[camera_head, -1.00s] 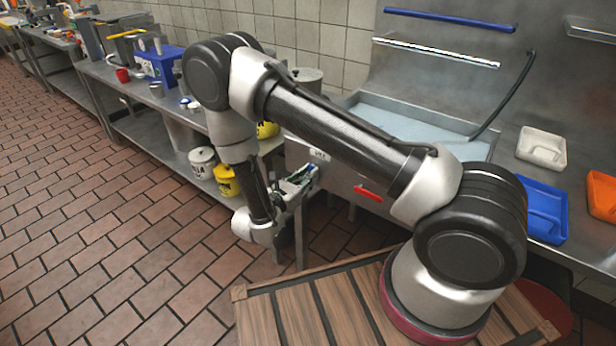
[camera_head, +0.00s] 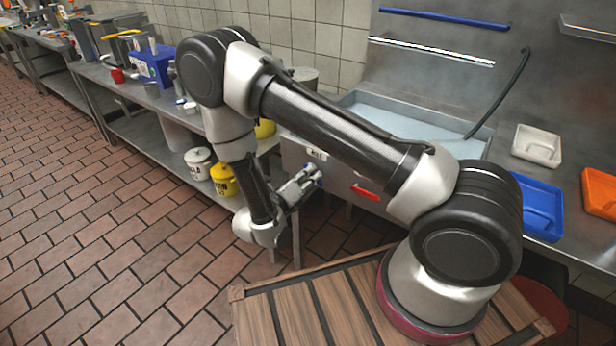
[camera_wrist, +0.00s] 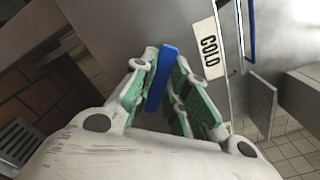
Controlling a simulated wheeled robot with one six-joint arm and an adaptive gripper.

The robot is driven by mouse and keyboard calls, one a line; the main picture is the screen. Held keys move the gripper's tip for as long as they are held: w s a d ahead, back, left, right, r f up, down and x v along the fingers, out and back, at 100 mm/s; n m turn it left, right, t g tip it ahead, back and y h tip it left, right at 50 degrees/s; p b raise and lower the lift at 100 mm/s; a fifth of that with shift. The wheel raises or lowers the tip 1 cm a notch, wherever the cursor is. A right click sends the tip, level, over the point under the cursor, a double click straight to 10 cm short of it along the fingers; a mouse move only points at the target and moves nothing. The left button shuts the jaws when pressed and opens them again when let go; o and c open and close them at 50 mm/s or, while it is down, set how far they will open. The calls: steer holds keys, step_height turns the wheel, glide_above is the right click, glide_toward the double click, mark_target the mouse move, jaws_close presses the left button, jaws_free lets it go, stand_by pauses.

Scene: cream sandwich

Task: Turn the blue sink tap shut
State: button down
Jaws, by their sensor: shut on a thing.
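The blue sink tap handle (camera_wrist: 158,80) shows in the wrist view as a flat blue lever, standing between the green-padded fingers of my gripper (camera_wrist: 162,66). My gripper is shut on it. Beside the handle is a white COLD label (camera_wrist: 208,48) on the steel sink front. In the head view, my gripper (camera_head: 312,177) reaches the left part of the sink front, and only a small bit of the blue tap (camera_head: 319,182) shows there. The rest of the tap is hidden by the fingers.
A red tap handle (camera_head: 366,193) sits on the sink front to the right. The sink basin (camera_head: 411,123) is above. White and yellow buckets (camera_head: 224,180) stand on the lower shelf at left. A wooden crate (camera_head: 300,308) is below my arm.

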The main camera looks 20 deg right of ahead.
steer(key=shift+s+d+r+n, duration=0.1)
steer(key=shift+r+n, duration=0.15)
steer(key=shift+n, duration=1.05)
steer(key=shift+s+r+n, duration=0.1)
steer(key=shift+r+n, duration=0.1)
steer(key=shift+n, duration=1.1)
steer(key=shift+d+r+n, duration=0.1)
steer(key=shift+r+n, duration=0.15)
steer(key=shift+n, duration=1.05)
steer(key=shift+a, duration=0.1)
steer(key=c, duration=1.4)
jaws_free()
steer(key=v, duration=1.2)
